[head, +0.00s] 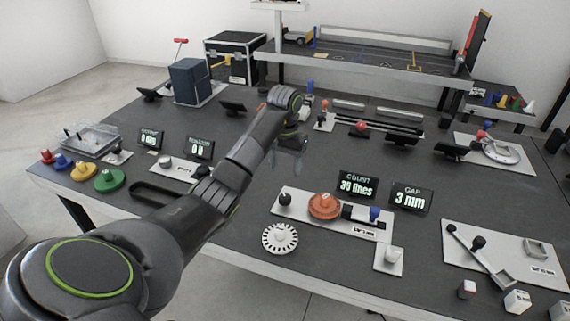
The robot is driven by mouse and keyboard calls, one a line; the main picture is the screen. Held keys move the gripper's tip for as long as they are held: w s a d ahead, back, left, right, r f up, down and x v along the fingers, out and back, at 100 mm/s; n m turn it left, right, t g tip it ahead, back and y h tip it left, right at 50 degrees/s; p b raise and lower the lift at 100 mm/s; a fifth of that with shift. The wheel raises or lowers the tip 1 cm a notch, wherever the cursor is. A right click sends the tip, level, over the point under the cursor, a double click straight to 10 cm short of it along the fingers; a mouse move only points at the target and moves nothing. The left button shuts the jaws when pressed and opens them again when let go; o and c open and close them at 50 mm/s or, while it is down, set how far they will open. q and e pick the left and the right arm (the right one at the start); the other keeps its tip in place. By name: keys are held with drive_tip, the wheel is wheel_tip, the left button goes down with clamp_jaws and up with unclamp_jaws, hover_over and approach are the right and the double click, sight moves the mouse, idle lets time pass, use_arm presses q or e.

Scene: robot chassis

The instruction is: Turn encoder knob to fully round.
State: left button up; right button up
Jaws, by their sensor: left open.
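A light panel (356,228) at the front middle carries a black knob (284,199), a round orange disc (324,206) and a blue-topped lever (375,214). I cannot tell for sure which of these is the encoder knob. Behind it, a display reads COUNT 39 lines (357,185) and another reads GAP 3 mm (410,198). A white slotted wheel (280,238) lies in front of the panel. My left gripper (291,150) is open, pointing down behind the panel, apart from the knob and disc. My right gripper is out of view.
Colored round pieces (110,180) stand at the left edge. Two small displays (200,149) stand left of my arm, which crosses the table. A lever plate (510,252) is at right. A raised shelf (365,62) stands behind.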

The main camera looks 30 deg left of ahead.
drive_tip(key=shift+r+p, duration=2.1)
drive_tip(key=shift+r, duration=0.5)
